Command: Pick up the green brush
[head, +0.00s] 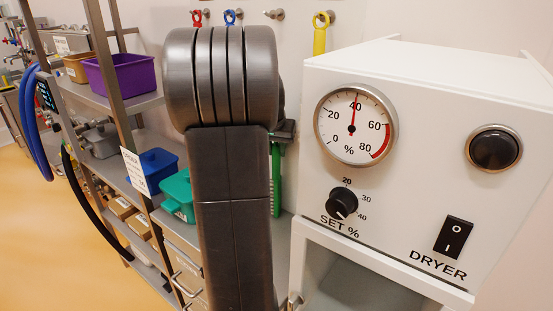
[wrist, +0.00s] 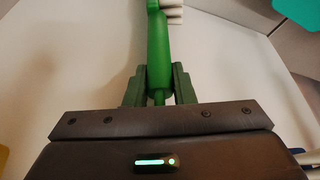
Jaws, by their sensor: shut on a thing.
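The green brush (head: 276,185) shows in the head view just right of my arm, hanging down below my gripper (head: 284,130). My arm hides part of it. In the wrist view my gripper (wrist: 158,82) is shut on the narrow end of the green brush's handle (wrist: 159,45), with one dark green finger on each side. The brush points away from the gripper, and its pale bristles show at the top edge of the picture.
The white dryer (head: 430,110) stands close on the right. Wall hooks hold red (head: 197,18), blue (head: 231,17) and yellow (head: 320,35) tools; one hook (head: 274,14) is bare. A shelf rack with purple (head: 122,74), blue (head: 157,170) and teal (head: 178,193) bins is on the left.

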